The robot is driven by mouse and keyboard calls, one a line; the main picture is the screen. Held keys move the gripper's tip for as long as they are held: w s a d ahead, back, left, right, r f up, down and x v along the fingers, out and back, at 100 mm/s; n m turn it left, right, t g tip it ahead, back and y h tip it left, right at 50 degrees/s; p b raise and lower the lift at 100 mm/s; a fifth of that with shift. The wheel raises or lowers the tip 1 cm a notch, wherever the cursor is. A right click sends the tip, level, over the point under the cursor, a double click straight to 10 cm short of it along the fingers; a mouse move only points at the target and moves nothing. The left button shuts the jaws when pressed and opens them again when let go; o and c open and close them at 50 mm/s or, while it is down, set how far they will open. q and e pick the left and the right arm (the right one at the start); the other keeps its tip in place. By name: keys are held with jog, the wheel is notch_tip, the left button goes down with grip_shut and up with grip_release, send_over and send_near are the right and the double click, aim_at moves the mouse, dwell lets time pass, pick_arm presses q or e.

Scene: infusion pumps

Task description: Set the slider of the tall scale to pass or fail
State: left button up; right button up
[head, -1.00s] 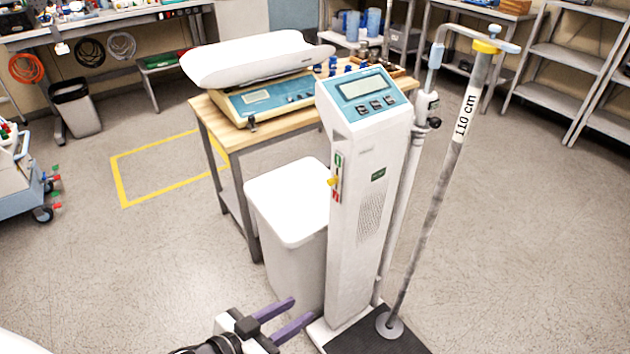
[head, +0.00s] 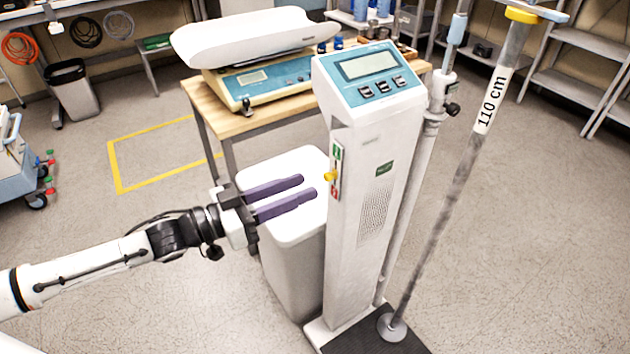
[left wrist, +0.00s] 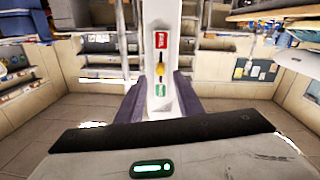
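The tall scale (head: 355,215) stands upright with a display head on top. On its left side is a slider panel with a green label (head: 337,153) at the top and a red label (head: 336,193) at the bottom. The yellow slider knob (head: 329,176) sits between them, about mid-slot. In the left wrist view the knob (left wrist: 160,69) shows between the fingers, with the red label above and the green below. My left gripper (head: 308,185) is open and empty, its purple fingers pointing at the knob, apparently just short of it. My right gripper is not in view.
A white bin (head: 285,240) stands below my left gripper, left of the scale. A wooden table (head: 240,124) with a baby scale (head: 255,45) is behind. A slanted pole marked 110 cm (head: 465,150) stands to the right.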

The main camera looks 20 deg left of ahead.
aim_at(325, 178)
pick_arm(q)
jog(key=shift+x, duration=2.3)
grip_shut()
jog(key=shift+f, duration=0.1)
